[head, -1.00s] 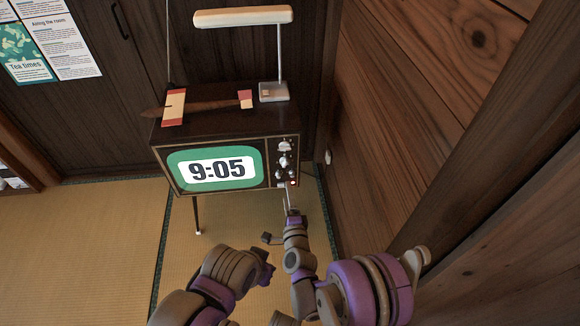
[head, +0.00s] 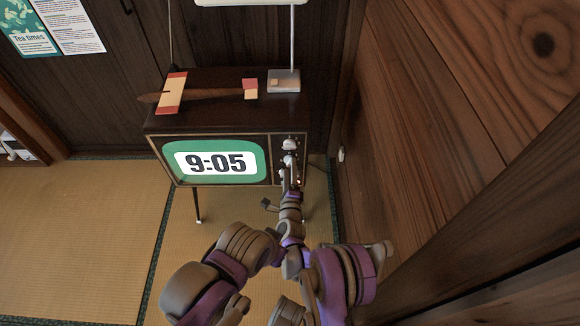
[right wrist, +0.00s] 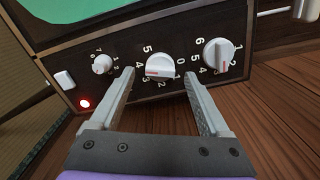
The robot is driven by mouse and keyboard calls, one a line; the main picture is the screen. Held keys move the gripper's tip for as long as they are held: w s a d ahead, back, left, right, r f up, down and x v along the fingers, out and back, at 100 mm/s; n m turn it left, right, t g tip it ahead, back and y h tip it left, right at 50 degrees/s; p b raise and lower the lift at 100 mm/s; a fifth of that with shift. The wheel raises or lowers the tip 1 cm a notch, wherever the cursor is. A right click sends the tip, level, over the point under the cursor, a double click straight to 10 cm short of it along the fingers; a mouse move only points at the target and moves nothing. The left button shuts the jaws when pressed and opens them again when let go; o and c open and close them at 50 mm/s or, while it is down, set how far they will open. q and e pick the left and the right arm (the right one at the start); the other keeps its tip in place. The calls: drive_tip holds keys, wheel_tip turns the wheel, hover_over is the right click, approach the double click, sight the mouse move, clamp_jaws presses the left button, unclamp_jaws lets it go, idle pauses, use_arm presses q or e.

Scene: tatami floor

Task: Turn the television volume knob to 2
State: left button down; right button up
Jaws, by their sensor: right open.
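The television stands on thin legs in the head view, its screen (head: 215,161) reading 9:05. Its knobs run down the panel right of the screen. In the right wrist view the white middle knob (right wrist: 160,66) has a red mark on its left side and a printed scale. My right gripper (right wrist: 157,82) is open, its fingers on either side of this knob with gaps showing; contact cannot be told. A smaller white knob (right wrist: 102,63) and another numbered knob (right wrist: 218,53) sit to either side. Which is the volume knob cannot be read. I see no left gripper.
A white button (right wrist: 64,80) and a lit red light (right wrist: 85,103) share the panel. A wooden wall (head: 430,110) rises close on the right. The tatami (head: 80,230) at left is open.

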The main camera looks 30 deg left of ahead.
drive_tip(key=shift+x, duration=1)
drive_tip(key=shift+c, duration=0.2)
clamp_jaws()
